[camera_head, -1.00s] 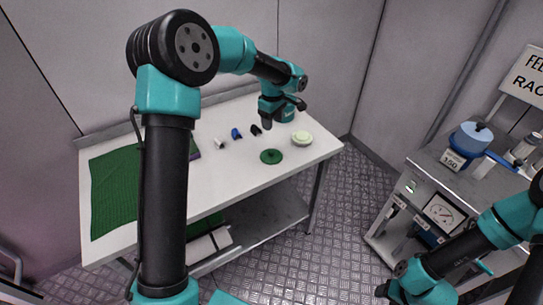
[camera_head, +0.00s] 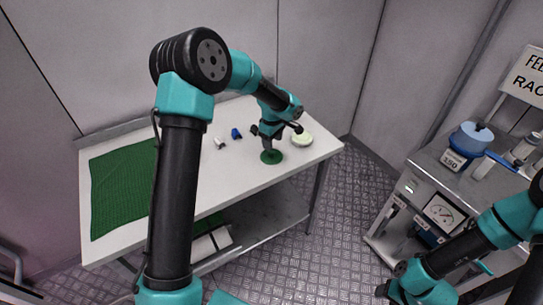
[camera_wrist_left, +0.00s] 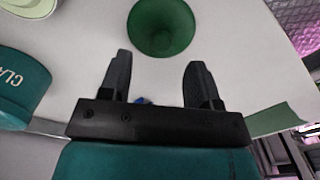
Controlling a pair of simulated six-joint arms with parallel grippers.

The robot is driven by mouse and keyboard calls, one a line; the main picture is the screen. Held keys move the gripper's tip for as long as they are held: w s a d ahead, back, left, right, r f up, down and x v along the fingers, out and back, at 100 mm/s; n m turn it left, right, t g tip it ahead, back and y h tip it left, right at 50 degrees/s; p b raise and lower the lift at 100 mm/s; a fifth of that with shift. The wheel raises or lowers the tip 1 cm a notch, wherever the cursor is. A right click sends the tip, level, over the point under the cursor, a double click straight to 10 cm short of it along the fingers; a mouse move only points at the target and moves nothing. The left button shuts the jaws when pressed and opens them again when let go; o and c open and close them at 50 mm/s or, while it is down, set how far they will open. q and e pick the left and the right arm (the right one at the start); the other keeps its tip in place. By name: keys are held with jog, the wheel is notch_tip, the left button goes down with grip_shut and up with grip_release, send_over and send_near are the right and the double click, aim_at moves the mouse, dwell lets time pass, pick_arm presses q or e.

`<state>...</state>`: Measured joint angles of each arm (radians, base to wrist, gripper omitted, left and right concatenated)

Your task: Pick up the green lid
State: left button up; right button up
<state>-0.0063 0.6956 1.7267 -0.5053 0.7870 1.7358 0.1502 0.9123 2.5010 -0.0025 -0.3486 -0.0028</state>
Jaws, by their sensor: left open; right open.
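The green lid (camera_head: 272,157) is a dark green disc lying on the white table near its right front part. In the left wrist view the lid (camera_wrist_left: 161,27) lies just beyond the two fingertips, roughly centred between them. My left gripper (camera_head: 269,148) is right above the lid in the head view, pointing down. Its fingers (camera_wrist_left: 156,68) are open with nothing between them. My right gripper (camera_head: 392,291) is at the bottom right of the head view, open, far from the table with the lid.
A pale green round container (camera_head: 302,139) stands close to the right of the lid. A blue item (camera_head: 236,133) and a small white item (camera_head: 220,143) lie to the left. A green mat (camera_head: 122,190) covers the table's left end. A bench with a blue pot (camera_head: 470,138) stands right.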

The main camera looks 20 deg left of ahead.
aim_at(272, 154)
pick_arm(q)
notch_tip(272, 154, down, 5)
jog(key=shift+a+f, duration=0.1)
jog(key=shift+a, duration=0.05)
dwell(0.5)
jog(key=c, duration=1)
